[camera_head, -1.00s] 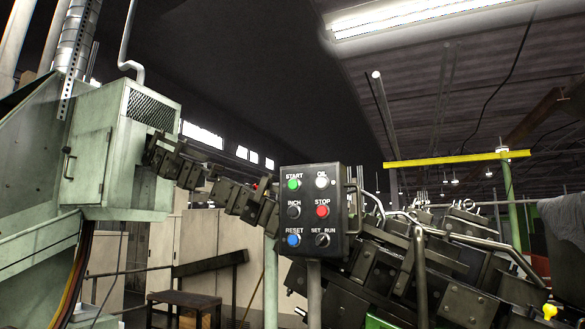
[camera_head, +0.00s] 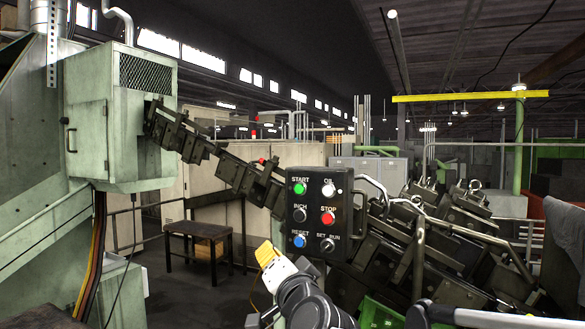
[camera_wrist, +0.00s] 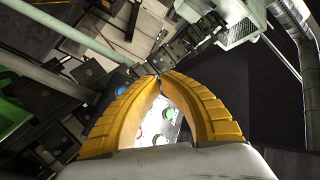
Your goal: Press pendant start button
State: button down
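The black pendant (camera_head: 317,226) stands near the middle of the head view with its labelled face toward me. Its green START button (camera_head: 299,188) is at the upper left, with the red STOP button (camera_head: 327,218) and blue RESET button (camera_head: 299,241) lower. My gripper (camera_head: 266,252) is below and left of the pendant's face, seen apart from START in the picture. In the wrist view its yellow fingers (camera_wrist: 159,77) curve together and their tips meet, with nothing held. A green button (camera_wrist: 168,112) and part of a panel show between the fingers. The depth gap to the pendant is unclear.
Dark machine linkage (camera_head: 210,150) runs behind the pendant on the left, and more machinery (camera_head: 450,240) stands on its right. A pale green cabinet (camera_head: 90,135) is at the left. A dark bench (camera_head: 200,235) stands on the floor behind my arm.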

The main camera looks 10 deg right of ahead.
aim_at(300, 189)
jog(key=w+r+m+t+h+p, duration=0.1)
jog(key=w+r+m+p, duration=0.1)
jog(key=r, duration=0.3)
jog(key=w+d+r+m+t+h+p, duration=0.1)
jog(key=w+r+m+h+p, duration=0.1)
jog(key=r+p, duration=0.2)
notch_tip(300, 189, up, 3)
jog(key=shift+f+m, duration=0.2)
jog(key=shift+m, duration=0.2)
jog(key=shift+w+d, duration=0.1)
jog(key=shift+w, duration=0.05)
jog(key=shift+w+d+b, duration=0.15)
jog(key=shift+w+d, duration=0.7)
jog(key=shift+w, duration=0.3)
jog(key=shift+w+d+b, duration=0.15)
jog(key=shift+w+d, duration=0.7)
jog(key=shift+w, duration=0.3)
jog(key=shift+w+d+b, duration=0.15)
jog(key=shift+w+d, duration=0.7)
jog(key=shift+w, duration=0.3)
jog(key=shift+w, duration=0.1)
jog(key=shift+w+d, duration=0.2)
jog(key=shift+w, duration=0.05)
